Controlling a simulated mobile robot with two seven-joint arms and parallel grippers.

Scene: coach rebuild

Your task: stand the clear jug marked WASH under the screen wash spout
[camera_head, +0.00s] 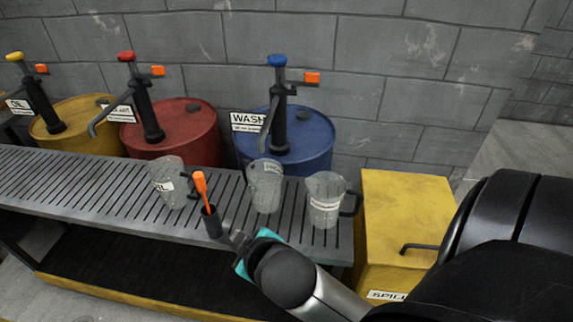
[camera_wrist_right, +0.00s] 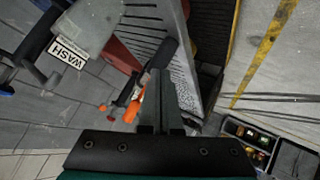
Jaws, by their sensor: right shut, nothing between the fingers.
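Three clear jugs stand upright on the slatted bench (camera_head: 110,199). The left jug (camera_head: 167,185) has a label ending in IL. The middle jug (camera_head: 265,190) has a small label near its rim that looks reversed, perhaps WASH. The right jug (camera_head: 325,200) has a longer label that I cannot read. The blue drum's pump (camera_head: 278,110) has a spout whose tip appears just above the middle jug; I cannot tell the depth between them. My right gripper (camera_head: 232,240) is shut and empty at the bench's front edge, below the middle jug in the picture. My left gripper is out of view.
Red (camera_head: 190,130), yellow (camera_head: 75,120) and blue (camera_head: 315,140) drums stand behind the bench. A yellow box (camera_head: 405,205) is at its right. A WASH label (camera_wrist_right: 68,52) shows in the wrist view.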

